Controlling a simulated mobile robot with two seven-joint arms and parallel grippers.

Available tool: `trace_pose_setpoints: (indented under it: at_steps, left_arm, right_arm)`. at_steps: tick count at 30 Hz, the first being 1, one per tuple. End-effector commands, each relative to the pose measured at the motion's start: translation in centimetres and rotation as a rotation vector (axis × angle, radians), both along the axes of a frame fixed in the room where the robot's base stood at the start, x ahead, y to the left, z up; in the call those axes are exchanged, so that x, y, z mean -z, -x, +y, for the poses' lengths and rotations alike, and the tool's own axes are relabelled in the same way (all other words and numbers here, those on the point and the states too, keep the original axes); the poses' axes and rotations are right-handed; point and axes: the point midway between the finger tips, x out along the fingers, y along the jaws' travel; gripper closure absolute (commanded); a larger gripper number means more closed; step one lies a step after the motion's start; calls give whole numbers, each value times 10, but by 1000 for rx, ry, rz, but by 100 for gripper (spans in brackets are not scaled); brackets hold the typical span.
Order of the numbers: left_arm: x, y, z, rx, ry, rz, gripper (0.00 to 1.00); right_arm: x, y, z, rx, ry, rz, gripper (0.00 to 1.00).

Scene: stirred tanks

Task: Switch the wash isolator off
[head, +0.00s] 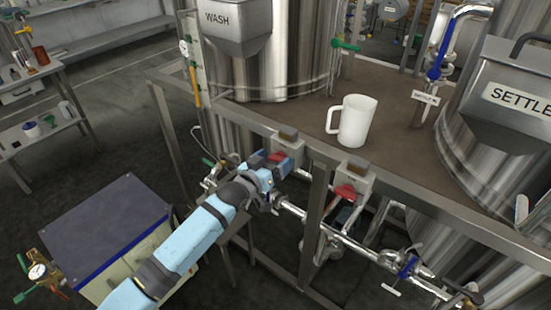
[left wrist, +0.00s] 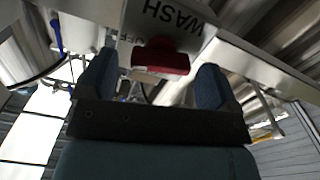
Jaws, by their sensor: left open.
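The wash isolator is a grey box (head: 288,146) with a red handle (head: 277,157), mounted on the front rail of the platform below the WASH tank. In the left wrist view its red handle (left wrist: 160,57) lies crosswise under the upside-down WASH label (left wrist: 176,15), with part of the word OFF beside it. My left gripper (head: 272,172) is at the isolator. In the left wrist view its two blue fingers (left wrist: 154,80) are open, one on each side of the handle, with visible gaps. Whether the fingertips reach past the handle's face is hard to tell. My right gripper is not in view.
A second isolator with a red handle (head: 346,192) sits to the right on the same rail. A white jug (head: 354,120) stands on the platform (head: 300,120). Pipes with valves (head: 405,266) run below the rail. A cart (head: 105,222) stands at the left.

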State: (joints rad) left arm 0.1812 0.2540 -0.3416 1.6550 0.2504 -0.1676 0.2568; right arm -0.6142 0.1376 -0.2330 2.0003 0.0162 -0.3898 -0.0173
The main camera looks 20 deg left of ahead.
Motion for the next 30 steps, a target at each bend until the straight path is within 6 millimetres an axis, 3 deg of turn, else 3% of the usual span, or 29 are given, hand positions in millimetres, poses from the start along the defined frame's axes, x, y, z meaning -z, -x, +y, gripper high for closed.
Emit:
trace_pose_setpoints:
  at_steps: [12,18,19,30]
  left_arm:
    - [0,-8,-3,0,0,0,15]
    - [0,-8,-3,0,0,0,61]
    - [0,-8,-3,0,0,0,64]
    - [0,-8,-5,0,-211,-75,64]
  right_arm:
    - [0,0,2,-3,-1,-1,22]
    - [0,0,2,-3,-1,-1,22]
    - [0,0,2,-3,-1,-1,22]
    - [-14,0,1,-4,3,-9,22]
